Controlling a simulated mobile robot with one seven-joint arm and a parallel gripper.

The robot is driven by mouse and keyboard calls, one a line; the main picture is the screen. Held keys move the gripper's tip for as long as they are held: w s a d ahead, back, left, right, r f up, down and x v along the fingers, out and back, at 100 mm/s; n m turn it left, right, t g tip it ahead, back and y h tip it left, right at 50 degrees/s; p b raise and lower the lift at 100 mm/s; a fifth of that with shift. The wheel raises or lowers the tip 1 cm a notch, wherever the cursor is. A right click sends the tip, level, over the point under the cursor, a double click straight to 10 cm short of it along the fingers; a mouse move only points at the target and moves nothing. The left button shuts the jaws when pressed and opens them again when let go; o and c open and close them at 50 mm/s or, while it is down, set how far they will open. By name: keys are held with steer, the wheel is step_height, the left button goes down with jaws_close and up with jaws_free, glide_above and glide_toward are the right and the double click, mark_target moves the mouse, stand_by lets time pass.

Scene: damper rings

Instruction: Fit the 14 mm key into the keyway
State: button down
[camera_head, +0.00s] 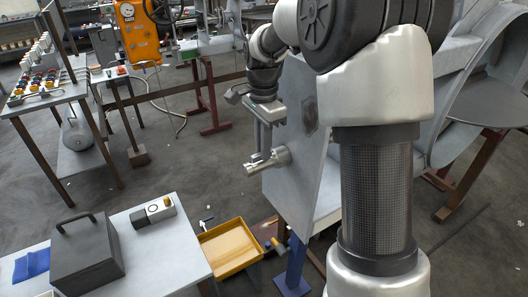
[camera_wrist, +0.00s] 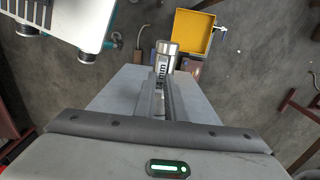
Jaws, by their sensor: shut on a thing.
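A bright metal shaft (camera_head: 268,161) sticks out to the left from an upright grey plate (camera_head: 308,140). In the wrist view its round end (camera_wrist: 167,47) shows just beyond my fingertips. My gripper (camera_head: 264,148) points down over the shaft, with its fingers at the shaft's top side. In the wrist view the fingers (camera_wrist: 163,92) are shut on a narrow key (camera_wrist: 162,74) with a dark "14 mm" marking. The key lies in line with the shaft. The keyway is hidden, and I cannot tell whether the key touches the shaft or sits in it.
A yellow tray (camera_head: 232,247) is below the shaft. A pale table (camera_head: 150,245) at lower left bears a grey box with a handle (camera_head: 90,255), a small block (camera_head: 153,211) and a blue cloth (camera_head: 31,264). The space left of the shaft is free.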

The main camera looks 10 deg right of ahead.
steer(key=shift+w, duration=0.4)
steer(key=shift+s+r, duration=0.1)
steer(key=shift+f, duration=0.55)
steer(key=shift+f, duration=0.15)
stand_by(0.5)
steer(key=c, duration=1.7)
jaws_free()
steer(key=shift+c, duration=0.2)
step_height(320, 180, up, 17)
steer(key=p, duration=0.1)
steer(key=shift+r, duration=0.2)
